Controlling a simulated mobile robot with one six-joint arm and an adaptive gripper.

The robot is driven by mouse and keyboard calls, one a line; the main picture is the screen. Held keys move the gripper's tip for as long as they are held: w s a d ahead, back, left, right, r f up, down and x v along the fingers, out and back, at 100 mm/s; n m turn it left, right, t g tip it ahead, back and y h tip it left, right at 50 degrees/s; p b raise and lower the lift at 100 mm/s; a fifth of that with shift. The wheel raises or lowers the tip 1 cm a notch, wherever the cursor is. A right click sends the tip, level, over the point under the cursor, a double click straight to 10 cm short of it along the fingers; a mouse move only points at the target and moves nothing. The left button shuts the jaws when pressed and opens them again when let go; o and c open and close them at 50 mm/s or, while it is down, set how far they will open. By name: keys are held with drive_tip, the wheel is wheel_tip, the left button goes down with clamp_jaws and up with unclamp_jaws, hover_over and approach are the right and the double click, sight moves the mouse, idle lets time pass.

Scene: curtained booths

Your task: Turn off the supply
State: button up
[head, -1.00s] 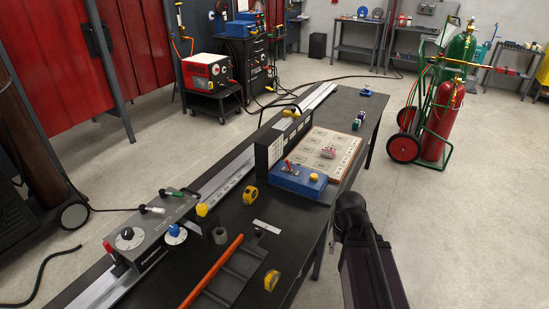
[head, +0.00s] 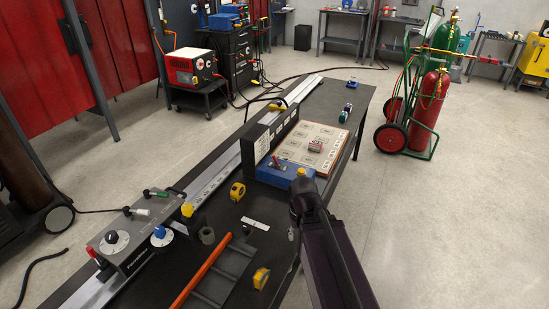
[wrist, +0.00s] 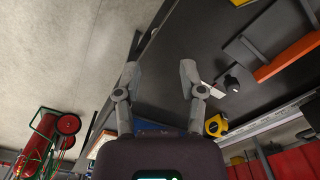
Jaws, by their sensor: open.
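A grey box (head: 132,247) with a black-knobbed dial (head: 115,239) and a blue-knobbed dial (head: 161,234) stands on the near left of the dark bench. Leads with green and white plugs are on its top. Farther along, a blue box (head: 273,177) carries a red-tipped toggle lever (head: 276,160) and a yellow knob (head: 301,172). I cannot read which one is the supply. My arm reaches up beside the blue box's right end; its fingers are hidden in the head view. In the wrist view my gripper (wrist: 158,83) is open and empty above the bench edge.
A black upright panel (head: 262,142) and a card board (head: 322,140) adjoin the blue box. Tape measures (head: 237,191), an orange bar (head: 203,270) and a metal strip (head: 255,223) lie nearer. A gas-cylinder cart (head: 425,110) stands right; floor between is clear.

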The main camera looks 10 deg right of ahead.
sight(274, 157)
drive_tip(key=w+f+n+t+h+b, duration=0.1)
drive_tip(key=w+f+n+h+b, duration=0.1)
drive_tip(key=w, duration=0.5)
drive_tip(key=w+f+n+t+h+b, duration=0.2)
drive_tip(key=w+n+h+b, duration=0.1)
drive_tip(key=w+n+b, duration=0.3)
drive_tip(key=w+d+f+n+t+h+b, duration=0.1)
drive_tip(key=w+f+n+h+b, duration=0.2)
drive_tip(key=w+n+b, duration=0.2)
drive_tip(key=shift+w+d+n+h, duration=0.1)
drive_tip(key=shift+w+n+h, duration=0.2)
drive_tip(key=shift+w+n, duration=0.95)
drive_tip(key=w+a+n+t+b, duration=0.1)
drive_tip(key=w+n, duration=0.1)
drive_tip(key=w+a+n+t+h+b, duration=0.1)
drive_tip(key=w+n+b, duration=0.1)
drive_tip(key=w, duration=0.1)
drive_tip(key=w+a+n+t+h+b, duration=0.1)
drive_tip(key=w+n, duration=0.1)
drive_tip(key=w, duration=0.1)
drive_tip(key=shift+a+r+b, duration=0.1)
drive_tip(key=shift+a+b, duration=0.05)
drive_tip(key=shift+b, duration=0.25)
drive_tip(key=w+a+r+n+t+h+b, duration=0.2)
drive_tip(key=w+a+n+t+b, duration=0.3)
drive_tip(key=w+a+n, duration=0.3)
drive_tip(key=shift+w+a+r+n+h, duration=0.15)
drive_tip(key=shift+w+a+n+h, duration=0.2)
drive_tip(key=shift+n, duration=0.6)
drive_tip(key=shift+s+d, duration=0.15)
